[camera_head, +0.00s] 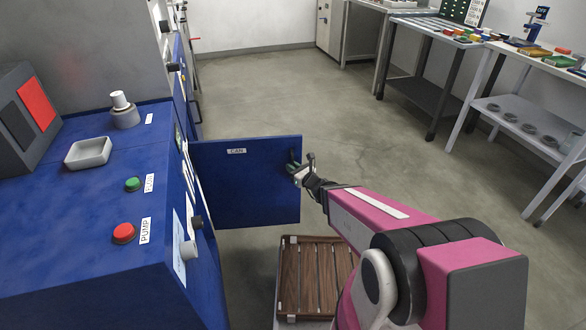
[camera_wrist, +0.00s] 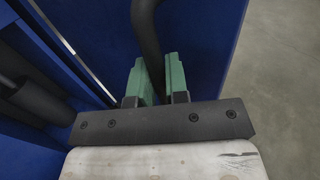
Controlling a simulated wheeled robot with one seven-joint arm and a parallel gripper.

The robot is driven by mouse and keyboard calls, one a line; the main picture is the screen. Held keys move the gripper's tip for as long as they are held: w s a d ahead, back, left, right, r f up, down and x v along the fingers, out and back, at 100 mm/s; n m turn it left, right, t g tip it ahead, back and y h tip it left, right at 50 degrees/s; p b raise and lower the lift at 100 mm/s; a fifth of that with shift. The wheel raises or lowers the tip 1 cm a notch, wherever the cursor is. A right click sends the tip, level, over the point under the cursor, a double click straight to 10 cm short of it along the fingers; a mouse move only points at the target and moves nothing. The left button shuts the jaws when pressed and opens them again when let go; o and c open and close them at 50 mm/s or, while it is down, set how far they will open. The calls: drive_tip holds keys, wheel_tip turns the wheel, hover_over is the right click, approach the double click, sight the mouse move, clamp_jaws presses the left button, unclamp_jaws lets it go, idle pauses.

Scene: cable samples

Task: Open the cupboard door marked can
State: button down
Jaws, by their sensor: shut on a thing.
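The blue cupboard door marked CAN (camera_head: 245,185) stands swung out from the blue cabinet, its labelled face towards the head camera. My gripper (camera_head: 296,170) is at the door's right part, near its free edge. In the wrist view, my gripper's green fingers (camera_wrist: 155,80) are closed on a dark curved handle (camera_wrist: 147,35) that runs up between them. The blue door panel (camera_wrist: 205,45) lies behind the fingers. In the head view the handle is mostly hidden by my gripper.
The blue cabinet top (camera_head: 75,215) holds a red PUMP button (camera_head: 123,233), a green button (camera_head: 132,184) and a grey tray (camera_head: 88,152). A slatted wooden crate (camera_head: 290,275) is below the door. Benches (camera_head: 430,90) stand at the right; the floor between is clear.

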drive_tip(key=shift+a, duration=0.2)
drive_tip(key=c, duration=1.1)
unclamp_jaws()
drive_tip(key=shift+c, duration=0.2)
drive_tip(key=shift+s+d, duration=0.1)
drive_tip(key=v, duration=1)
drive_tip(key=shift+s+d, duration=0.2)
